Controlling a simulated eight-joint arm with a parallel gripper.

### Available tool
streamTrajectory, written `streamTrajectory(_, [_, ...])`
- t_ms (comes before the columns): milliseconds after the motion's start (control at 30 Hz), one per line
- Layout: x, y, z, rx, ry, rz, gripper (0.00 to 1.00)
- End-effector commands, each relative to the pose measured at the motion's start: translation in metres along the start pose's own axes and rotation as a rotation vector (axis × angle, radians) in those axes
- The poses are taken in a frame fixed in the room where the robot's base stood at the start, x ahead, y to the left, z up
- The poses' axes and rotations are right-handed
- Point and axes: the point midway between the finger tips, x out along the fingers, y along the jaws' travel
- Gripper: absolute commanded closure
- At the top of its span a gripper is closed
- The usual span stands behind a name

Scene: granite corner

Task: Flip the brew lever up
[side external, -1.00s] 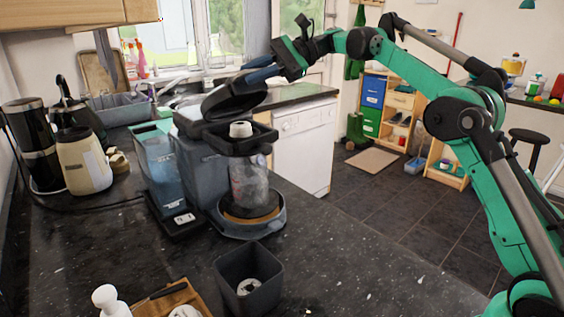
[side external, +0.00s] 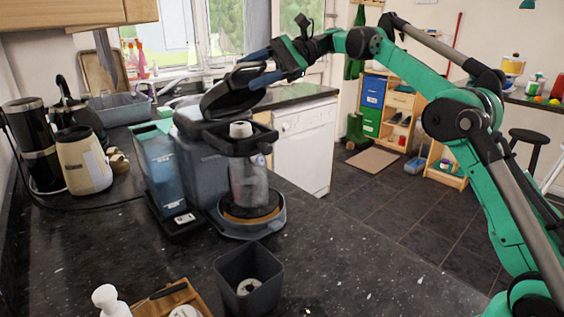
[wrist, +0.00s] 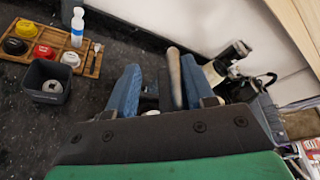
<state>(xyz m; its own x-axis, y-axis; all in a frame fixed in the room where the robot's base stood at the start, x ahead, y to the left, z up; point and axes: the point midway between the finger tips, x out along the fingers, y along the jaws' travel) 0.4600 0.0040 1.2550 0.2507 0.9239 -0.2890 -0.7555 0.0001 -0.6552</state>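The coffee machine (side external: 205,165) stands on the dark counter with a clear vessel (side external: 248,185) at its front. Its dark, rounded top flap (side external: 228,93) is tilted up, its free end toward my gripper. I see no separate brew lever; this flap may be it. My gripper (side external: 257,68) is beside the upper end of the flap, with its blue fingers spread. Whether they touch the flap is unclear. In the wrist view the fingers of my gripper (wrist: 160,88) stand apart, with a tan, bar-like shape (wrist: 174,75) between them that I cannot identify.
A square dark bin (side external: 248,280) and a wooden tray (side external: 175,300) lie at the front of the counter. A cream kettle (side external: 84,162) and black appliances stand at the left. A sink basin (side external: 120,108) is behind. The counter right of the machine is clear.

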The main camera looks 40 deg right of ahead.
Motion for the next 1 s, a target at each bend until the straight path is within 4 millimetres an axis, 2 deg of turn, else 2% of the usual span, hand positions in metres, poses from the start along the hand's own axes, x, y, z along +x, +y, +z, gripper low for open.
streamTrajectory(267, [0.002,0.022,-0.004,0.000,0.001,0.000,0.54])
streamTrajectory(567, [0.009,0.070,-0.023,-0.019,0.001,-0.008,0.54])
streamTrajectory(867, [0.020,0.106,-0.051,-0.256,0.001,-0.107,0.54])
streamTrajectory(900, [0.007,0.105,-0.050,-0.250,0.004,-0.107,0.54])
streamTrajectory(1000, [-0.016,0.107,-0.050,-0.248,0.005,-0.106,0.54])
